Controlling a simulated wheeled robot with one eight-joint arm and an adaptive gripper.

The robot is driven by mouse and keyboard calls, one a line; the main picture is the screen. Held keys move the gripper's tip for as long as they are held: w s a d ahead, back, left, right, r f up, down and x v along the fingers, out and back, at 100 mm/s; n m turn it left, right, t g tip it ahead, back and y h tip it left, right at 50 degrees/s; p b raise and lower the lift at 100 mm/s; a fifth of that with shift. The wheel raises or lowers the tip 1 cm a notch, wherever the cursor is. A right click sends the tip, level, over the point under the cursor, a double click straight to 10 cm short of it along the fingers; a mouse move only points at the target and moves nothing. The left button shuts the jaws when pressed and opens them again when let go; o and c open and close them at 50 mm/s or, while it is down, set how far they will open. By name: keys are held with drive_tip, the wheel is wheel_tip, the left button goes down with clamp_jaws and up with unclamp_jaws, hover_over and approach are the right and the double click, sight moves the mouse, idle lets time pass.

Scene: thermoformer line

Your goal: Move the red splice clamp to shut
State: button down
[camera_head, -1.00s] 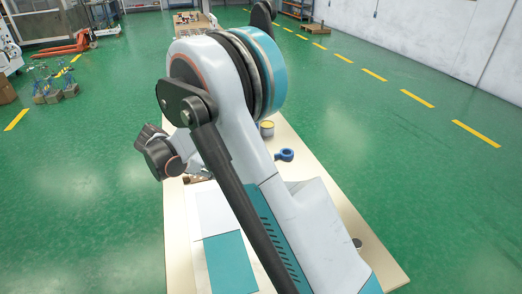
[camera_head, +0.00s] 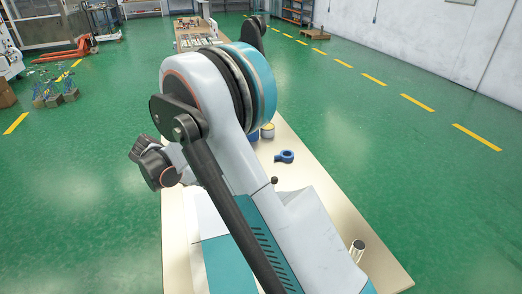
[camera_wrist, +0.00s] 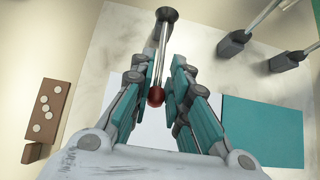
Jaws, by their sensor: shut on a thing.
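The red splice clamp shows in the wrist view as a metal lever with a red ball knob (camera_wrist: 156,97) at its near end and a dark pivot block (camera_wrist: 163,30) at its far end. My gripper (camera_wrist: 158,92) is shut on the red splice clamp, with its teal-and-grey fingers on both sides of the lever near the knob. The fingers hide part of the lever's surroundings. In the head view my own arm hides the gripper and the red clamp.
Other levers on dark blocks (camera_wrist: 233,45) stand at the upper right of the wrist view. A teal sheet (camera_wrist: 262,130) lies at right, a brown dotted block (camera_wrist: 47,108) at left. In the head view, a blue ring (camera_head: 285,156) and metal cylinder (camera_head: 357,250) sit on the table.

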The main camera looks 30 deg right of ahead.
drive_tip(key=shift+w+a+f+b, duration=0.1)
drive_tip(key=shift+a+f+b, duration=0.15)
drive_tip(key=shift+f+b, duration=0.6)
drive_tip(key=shift+a+f+b, duration=0.2)
drive_tip(key=shift+f+b, duration=0.3)
drive_tip(key=shift+f, duration=0.65)
drive_tip(key=shift+f+b, duration=0.4)
drive_tip(key=shift+f, duration=0.1)
drive_tip(key=c, duration=1.5)
unclamp_jaws()
drive_tip(key=shift+o, duration=0.3)
drive_tip(key=shift+r, duration=0.1)
